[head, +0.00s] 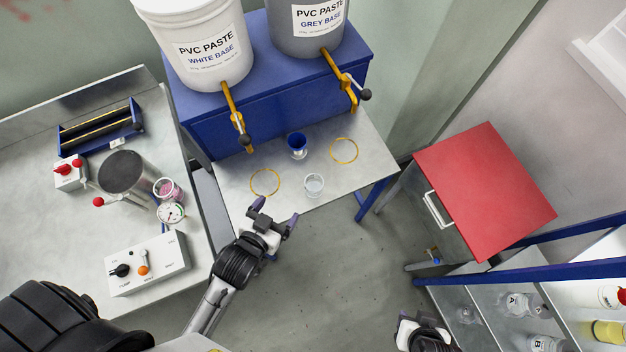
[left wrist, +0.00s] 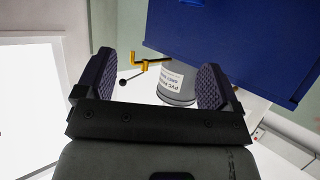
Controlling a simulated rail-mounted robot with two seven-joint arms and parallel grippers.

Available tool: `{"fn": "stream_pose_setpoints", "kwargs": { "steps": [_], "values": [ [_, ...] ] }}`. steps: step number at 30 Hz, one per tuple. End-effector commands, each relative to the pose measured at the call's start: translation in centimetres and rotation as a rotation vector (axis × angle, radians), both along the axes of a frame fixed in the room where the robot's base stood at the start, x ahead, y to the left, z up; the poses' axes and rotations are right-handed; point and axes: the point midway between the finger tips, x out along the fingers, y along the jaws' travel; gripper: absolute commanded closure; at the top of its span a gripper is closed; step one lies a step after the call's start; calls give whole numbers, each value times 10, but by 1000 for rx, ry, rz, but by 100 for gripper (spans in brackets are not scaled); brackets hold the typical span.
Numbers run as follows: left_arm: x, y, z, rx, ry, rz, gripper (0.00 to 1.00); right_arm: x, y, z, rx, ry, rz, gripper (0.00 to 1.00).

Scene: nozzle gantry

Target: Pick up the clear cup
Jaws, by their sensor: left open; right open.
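The clear cup (head: 314,185) stands upright on the grey metal table (head: 345,180), between and in front of two yellow rings. My left gripper (head: 274,214) is open and empty at the table's front edge, to the left of the cup and apart from it. In the left wrist view my left gripper's two dark fingers (left wrist: 152,82) are spread with nothing between them at the tips; the cup does not show there. My right gripper (head: 422,328) is at the bottom edge, far from the cup, open, with its fingers only partly visible.
A blue cup (head: 297,146) stands behind the clear cup, between the left ring (head: 265,194) and right ring (head: 344,162). Yellow taps (head: 236,115) hang from the white bucket (head: 200,45) and grey bucket (head: 308,30). A red-topped cabinet (head: 485,190) stands right. Bare floor lies between.

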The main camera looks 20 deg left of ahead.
Motion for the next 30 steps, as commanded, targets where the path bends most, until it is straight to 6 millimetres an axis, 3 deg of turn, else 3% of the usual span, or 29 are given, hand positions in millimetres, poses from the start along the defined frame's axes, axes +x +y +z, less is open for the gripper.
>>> {"fn": "stream_pose_setpoints", "kwargs": {
  "steps": [1,3,9,12,20,30],
  "values": [
    [2,-4,-35,-6,-48,1,13,-1,1,-38,2,2,1,57],
    [6,-8,-51,-12,-118,0,13,-2,1,-60,3,5,0,57],
    [10,-20,-85,-27,-281,-8,13,-3,3,-109,10,9,-2,57],
    [11,-25,-95,-32,-337,-12,13,-3,4,-124,11,9,-4,57],
    [16,-31,-104,-39,-412,-19,13,-2,2,-141,7,5,-2,57],
    [71,-35,-103,-38,-420,-20,13,-1,-1,-148,-5,2,5,57]
  ]
}}
